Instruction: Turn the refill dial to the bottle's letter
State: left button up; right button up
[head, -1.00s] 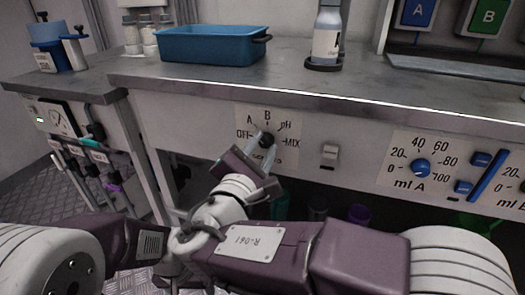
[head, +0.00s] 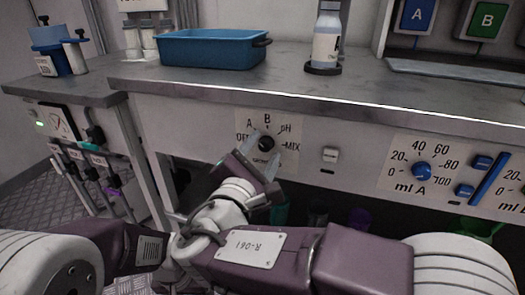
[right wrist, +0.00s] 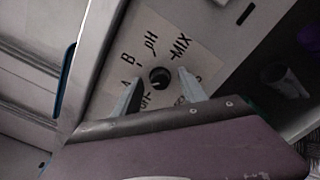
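The refill dial (head: 266,143) is a dark round knob on a pale plate marked OFF, A, B, pH and MIX, on the front panel. It also shows in the right wrist view (right wrist: 160,78); I cannot tell where its pointer stands. My right gripper (head: 257,160) is just below the dial, fingers apart. In the right wrist view its fingertips (right wrist: 158,85) lie on either side of the knob, with visible gaps. The bottle (head: 327,38) stands upright on the counter; its label is turned partly away and its letter is not readable. My left gripper is not in view.
A blue tray (head: 213,48) sits on the counter above the dial. A small switch (head: 330,155) and the blue ml A dial (head: 421,170) are on the panel to the right. Blue A (head: 417,13) and green B (head: 487,20) blocks stand at the back right.

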jog(key=p+v, duration=0.4)
jog(key=v, duration=0.5)
jog(key=shift+p, duration=0.35)
jog(key=shift+d, duration=0.1)
